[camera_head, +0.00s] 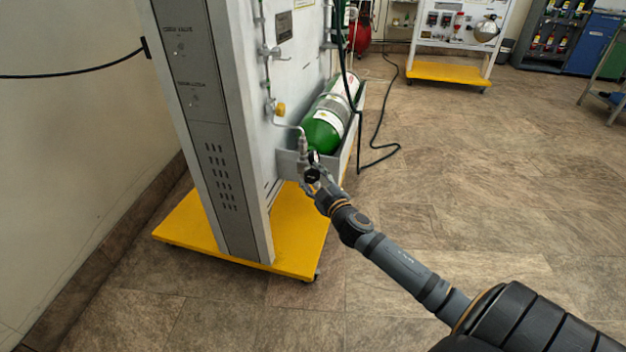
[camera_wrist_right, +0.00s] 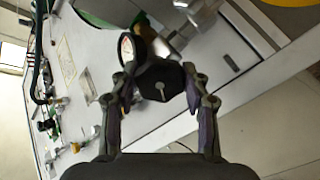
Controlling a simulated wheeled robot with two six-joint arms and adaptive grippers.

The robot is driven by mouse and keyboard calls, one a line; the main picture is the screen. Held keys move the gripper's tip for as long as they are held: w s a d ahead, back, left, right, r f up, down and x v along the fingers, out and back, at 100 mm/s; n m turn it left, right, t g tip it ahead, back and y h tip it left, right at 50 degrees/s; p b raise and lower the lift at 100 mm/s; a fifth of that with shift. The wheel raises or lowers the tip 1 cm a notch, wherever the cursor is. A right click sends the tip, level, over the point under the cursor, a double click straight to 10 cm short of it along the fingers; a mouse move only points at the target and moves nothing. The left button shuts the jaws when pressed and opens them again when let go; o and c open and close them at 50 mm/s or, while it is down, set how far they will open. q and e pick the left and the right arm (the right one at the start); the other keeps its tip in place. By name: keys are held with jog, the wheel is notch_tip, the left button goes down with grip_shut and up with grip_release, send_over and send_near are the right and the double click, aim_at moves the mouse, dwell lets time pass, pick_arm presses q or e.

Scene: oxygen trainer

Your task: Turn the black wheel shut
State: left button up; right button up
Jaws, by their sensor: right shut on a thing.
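The black wheel (camera_wrist_right: 160,87) sits at the valve end of the green cylinder (camera_head: 324,126). In the right wrist view it lies between the fingers of my right gripper (camera_wrist_right: 160,92), which is shut on it. In the head view the wheel is small and partly hidden by my right gripper (camera_head: 312,176). A round gauge (camera_wrist_right: 127,46) and a metal valve body (camera_wrist_right: 178,35) are right behind the wheel. My left gripper is in neither view.
The cylinder lies tilted in a grey tray on the trainer panel (camera_head: 233,120), which stands on a yellow base (camera_head: 300,250). A black hose (camera_head: 377,160) hangs down to the floor. Open tiled floor (camera_head: 480,190) lies to the right.

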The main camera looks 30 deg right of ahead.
jog(key=m+b, duration=0.1)
jog(key=m, duration=0.4)
jog(key=shift+f+m, duration=0.1)
jog(key=shift+m, duration=0.2)
jog(key=m, duration=0.5)
jog(key=shift+m, duration=0.4)
jog(key=o, duration=1.2)
jog(key=shift+c, duration=0.2)
jog(key=s+a, duration=0.1)
jog(key=s, duration=0.6)
jog(key=shift+s, duration=0.25)
